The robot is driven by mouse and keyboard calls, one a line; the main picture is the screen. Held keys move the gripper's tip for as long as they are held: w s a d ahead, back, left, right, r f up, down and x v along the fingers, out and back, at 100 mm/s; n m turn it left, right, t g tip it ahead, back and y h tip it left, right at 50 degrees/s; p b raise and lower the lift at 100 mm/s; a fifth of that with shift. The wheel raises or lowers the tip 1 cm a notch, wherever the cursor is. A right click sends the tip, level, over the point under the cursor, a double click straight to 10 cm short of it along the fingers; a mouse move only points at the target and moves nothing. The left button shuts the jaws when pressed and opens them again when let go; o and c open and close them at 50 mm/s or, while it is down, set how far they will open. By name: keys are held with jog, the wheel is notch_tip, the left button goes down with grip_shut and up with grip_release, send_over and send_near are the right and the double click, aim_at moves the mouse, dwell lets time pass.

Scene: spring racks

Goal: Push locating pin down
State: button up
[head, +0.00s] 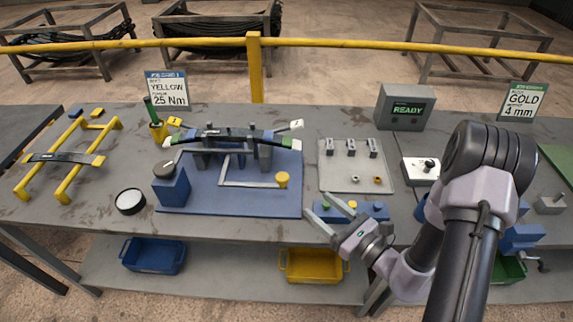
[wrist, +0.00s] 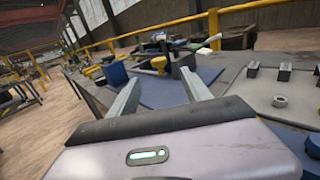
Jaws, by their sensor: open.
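A yellow round-topped knob (head: 282,180), which looks like the locating pin, stands near the right front of the blue fixture plate (head: 235,203). I cannot tell how far down it sits. In the wrist view the yellow knob (wrist: 158,63) appears upright, beyond and between my fingertips. A dark leaf spring (head: 225,138) with green ends lies across the grey supports of the fixture. My gripper (head: 317,203) is open and empty, to the right of and nearer than the knob, apart from it. The fingers also show in the wrist view (wrist: 160,78).
A small blue block (head: 349,212) with coloured buttons sits by my fingers. A grey tray (head: 357,181) with brackets and nuts is to the right. A blue block with a grey knob (head: 172,190) stands at the fixture's left.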

aim_at(287, 180)
jog(key=x, duration=1.5)
jog(key=shift+a+b, duration=0.15)
jog(key=shift+b, duration=0.25)
grip_shut()
